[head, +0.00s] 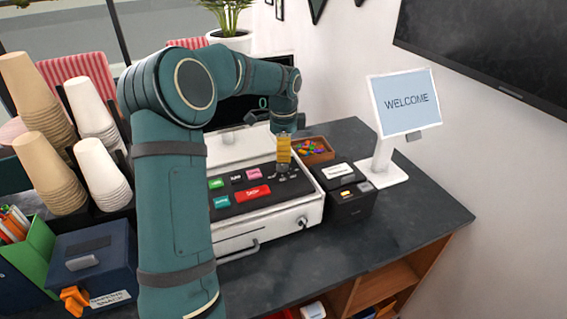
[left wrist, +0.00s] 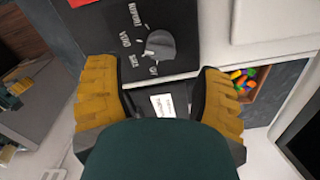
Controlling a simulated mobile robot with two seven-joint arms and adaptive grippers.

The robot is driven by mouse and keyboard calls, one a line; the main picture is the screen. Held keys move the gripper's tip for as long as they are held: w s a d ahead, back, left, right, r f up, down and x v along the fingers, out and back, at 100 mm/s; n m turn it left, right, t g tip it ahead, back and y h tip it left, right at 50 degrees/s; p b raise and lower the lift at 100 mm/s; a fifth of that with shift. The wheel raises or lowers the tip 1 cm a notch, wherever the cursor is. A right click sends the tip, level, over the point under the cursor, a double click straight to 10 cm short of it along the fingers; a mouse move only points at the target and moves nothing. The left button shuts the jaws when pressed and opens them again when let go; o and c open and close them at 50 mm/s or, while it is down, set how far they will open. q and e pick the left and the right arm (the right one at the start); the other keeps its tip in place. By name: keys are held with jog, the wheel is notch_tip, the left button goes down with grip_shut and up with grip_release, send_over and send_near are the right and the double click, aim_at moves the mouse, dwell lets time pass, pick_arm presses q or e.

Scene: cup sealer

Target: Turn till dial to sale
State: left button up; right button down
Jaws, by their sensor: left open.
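The till (head: 265,215) stands on the dark counter, with colored keys on its sloped black top. Its grey dial (left wrist: 161,46) is at the top middle of the left wrist view, ringed by labels including REPORT, VOID and SALE. The dial's pale mark is on its left side; I cannot tell which label it points at. My left gripper (head: 284,152) is over the till's right end, fingers down. In the left wrist view it is open and empty (left wrist: 158,68), with the dial just beyond the fingertips. My right gripper (left wrist: 10,98) seems to show partly at the left edge.
A black printer (head: 347,198) stands right of the till, and a box of colored sweets (head: 313,150) behind it. The welcome screen (head: 404,101) is further right. Cup stacks (head: 48,165) and a dark box (head: 92,262) are at the left.

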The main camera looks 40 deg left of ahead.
aim_at(282, 165)
pick_arm(q)
jog(key=shift+f, duration=2.35)
grip_shut()
